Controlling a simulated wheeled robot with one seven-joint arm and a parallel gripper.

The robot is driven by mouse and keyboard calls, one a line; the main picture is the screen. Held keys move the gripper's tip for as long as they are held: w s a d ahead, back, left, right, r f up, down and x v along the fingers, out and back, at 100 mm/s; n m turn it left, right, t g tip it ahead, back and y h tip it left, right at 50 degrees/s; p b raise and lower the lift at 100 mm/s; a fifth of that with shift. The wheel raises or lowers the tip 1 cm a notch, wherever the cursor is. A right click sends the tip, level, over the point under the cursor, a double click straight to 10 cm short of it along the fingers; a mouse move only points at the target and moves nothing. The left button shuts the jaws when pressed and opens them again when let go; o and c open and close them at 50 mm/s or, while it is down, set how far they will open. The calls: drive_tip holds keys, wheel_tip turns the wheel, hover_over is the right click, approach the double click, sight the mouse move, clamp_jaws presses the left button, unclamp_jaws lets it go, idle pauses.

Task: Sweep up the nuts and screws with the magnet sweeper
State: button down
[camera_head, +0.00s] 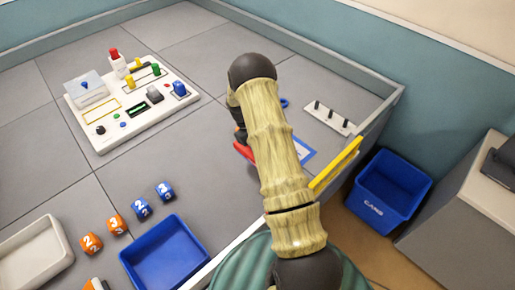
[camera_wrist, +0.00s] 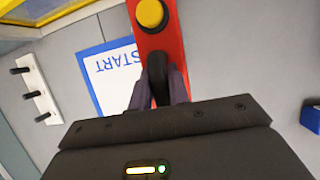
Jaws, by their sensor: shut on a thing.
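The magnet sweeper (camera_wrist: 144,40) is a red bar with a round yellow button (camera_wrist: 150,14) and a black handle (camera_wrist: 157,68). In the wrist view my gripper (camera_wrist: 158,88) is shut on the black handle, one finger on each side. In the head view my arm hides most of the sweeper, and only a red piece (camera_head: 243,152) shows left of the arm. I cannot tell whether the sweeper touches the floor of the field. No nuts or screws can be made out in either view.
A white control board (camera_head: 130,103) stands at the back left. Numbered cubes (camera_head: 140,207), a blue tray (camera_head: 165,256) and a white tray (camera_head: 35,250) lie in front. A pegged white strip (camera_head: 328,117) and yellow bar (camera_head: 337,164) are right. A blue bin (camera_head: 393,190) stands outside the wall.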

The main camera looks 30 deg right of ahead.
drive_tip(key=shift+r+p, duration=1.1)
drive_tip(key=shift+r, duration=0.7)
drive_tip(key=shift+a, duration=0.1)
